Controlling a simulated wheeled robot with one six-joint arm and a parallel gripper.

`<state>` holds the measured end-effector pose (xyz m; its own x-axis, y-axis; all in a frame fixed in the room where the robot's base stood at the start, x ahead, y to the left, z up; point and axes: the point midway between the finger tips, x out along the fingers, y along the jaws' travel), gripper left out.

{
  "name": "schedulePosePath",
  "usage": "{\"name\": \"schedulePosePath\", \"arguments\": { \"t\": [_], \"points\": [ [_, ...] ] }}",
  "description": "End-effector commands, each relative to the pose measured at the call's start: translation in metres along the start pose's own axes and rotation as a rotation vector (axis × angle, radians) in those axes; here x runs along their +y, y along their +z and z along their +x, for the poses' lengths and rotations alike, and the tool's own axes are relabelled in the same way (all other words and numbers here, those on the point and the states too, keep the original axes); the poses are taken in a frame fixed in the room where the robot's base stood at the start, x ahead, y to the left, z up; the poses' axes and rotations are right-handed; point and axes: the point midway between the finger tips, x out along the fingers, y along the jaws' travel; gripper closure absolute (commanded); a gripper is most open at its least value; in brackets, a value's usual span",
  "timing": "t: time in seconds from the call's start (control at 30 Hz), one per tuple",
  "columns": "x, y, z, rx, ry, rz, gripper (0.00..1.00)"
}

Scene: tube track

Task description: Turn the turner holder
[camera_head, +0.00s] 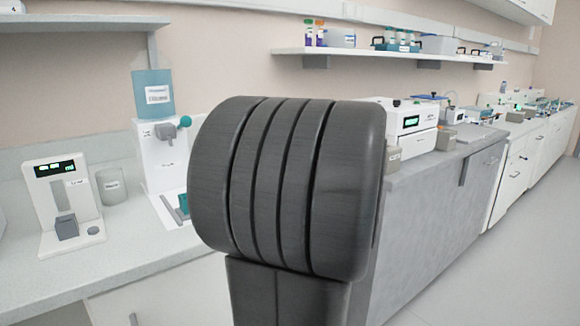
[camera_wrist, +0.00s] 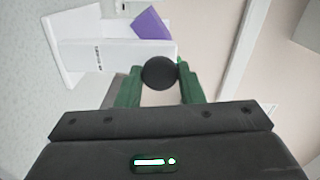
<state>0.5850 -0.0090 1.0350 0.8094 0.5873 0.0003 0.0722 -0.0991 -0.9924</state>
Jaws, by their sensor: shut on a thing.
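In the wrist view, my gripper (camera_wrist: 160,66) has two green fingers, one on each side of a black round knob (camera_wrist: 160,76). It is shut on this knob. Beyond the knob is a white device (camera_wrist: 112,55) with small dark lettering and a purple block (camera_wrist: 151,22) at its upper part. I take the knob to be part of the turner holder, but its joint to the device is hidden. In the head view, my dark arm fills the middle and hides the gripper and the knob.
In the head view, a white device (camera_head: 67,200) with a display, a clear beaker (camera_head: 111,186) and a white stand with a blue container (camera_head: 153,93) are at left. Several instruments line the right counter (camera_head: 425,205). A shelf (camera_head: 385,54) hangs above. Floor at right is clear.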

Motion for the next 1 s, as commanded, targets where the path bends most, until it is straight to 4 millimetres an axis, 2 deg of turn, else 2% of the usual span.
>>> {"name": "schedulePosePath", "arguments": {
  "t": [0.03,0.6,1.0],
  "points": [
    [0.0086,0.0017,0.0001,-0.001,-0.002,-0.049,0.89],
    [0.0058,0.0016,0.0003,-0.001,-0.001,-0.582,0.89],
    [0.0016,0.0015,0.0005,-0.003,0.000,-0.846,0.89]
  ]
}}
